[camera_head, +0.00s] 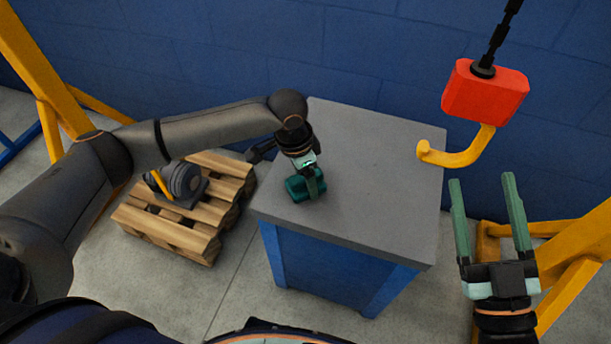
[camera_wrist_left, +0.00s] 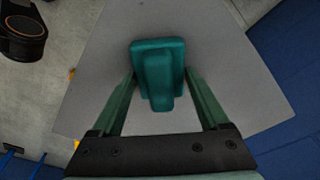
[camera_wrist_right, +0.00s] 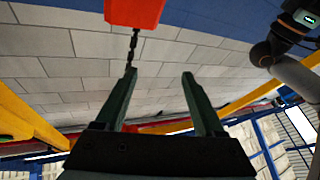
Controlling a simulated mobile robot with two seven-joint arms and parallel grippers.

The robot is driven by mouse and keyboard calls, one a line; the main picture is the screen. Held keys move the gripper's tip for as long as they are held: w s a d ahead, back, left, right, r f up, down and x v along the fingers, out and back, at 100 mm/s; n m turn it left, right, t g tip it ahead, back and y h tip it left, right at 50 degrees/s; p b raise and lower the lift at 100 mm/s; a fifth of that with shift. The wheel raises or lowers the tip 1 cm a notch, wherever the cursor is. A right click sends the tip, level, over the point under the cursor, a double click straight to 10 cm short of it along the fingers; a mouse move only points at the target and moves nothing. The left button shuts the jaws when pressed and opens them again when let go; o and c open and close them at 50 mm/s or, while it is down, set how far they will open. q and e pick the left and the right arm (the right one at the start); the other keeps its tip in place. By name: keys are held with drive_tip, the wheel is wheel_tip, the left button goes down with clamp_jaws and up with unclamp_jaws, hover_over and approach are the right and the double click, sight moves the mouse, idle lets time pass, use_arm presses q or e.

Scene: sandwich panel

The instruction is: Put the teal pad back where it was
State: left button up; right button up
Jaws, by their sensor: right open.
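The teal pad (camera_head: 301,188) is a small block with a raised grip, at the left front of the grey table top (camera_head: 375,185). It appears to rest on the top. My left gripper (camera_head: 310,178) reaches down over it. In the left wrist view the pad (camera_wrist_left: 158,58) lies between the tips of the left gripper (camera_wrist_left: 160,76), whose fingers are spread wide, with gaps beside the raised grip. Whether the fingertips touch the pad's sides I cannot tell. My right gripper (camera_head: 487,182) is open and empty, right of the table; its spread fingers also show in the right wrist view (camera_wrist_right: 158,74).
A red hoist block (camera_head: 484,92) with a yellow hook (camera_head: 455,155) hangs at the table's right. A wooden pallet (camera_head: 165,225) with a grey machine (camera_head: 180,182) stands left of the table. Yellow frames stand at both sides. Most of the table top is bare.

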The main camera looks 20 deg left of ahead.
use_arm(q)
drive_tip(key=shift+o, duration=1.4)
drive_tip(key=shift+r, duration=0.1)
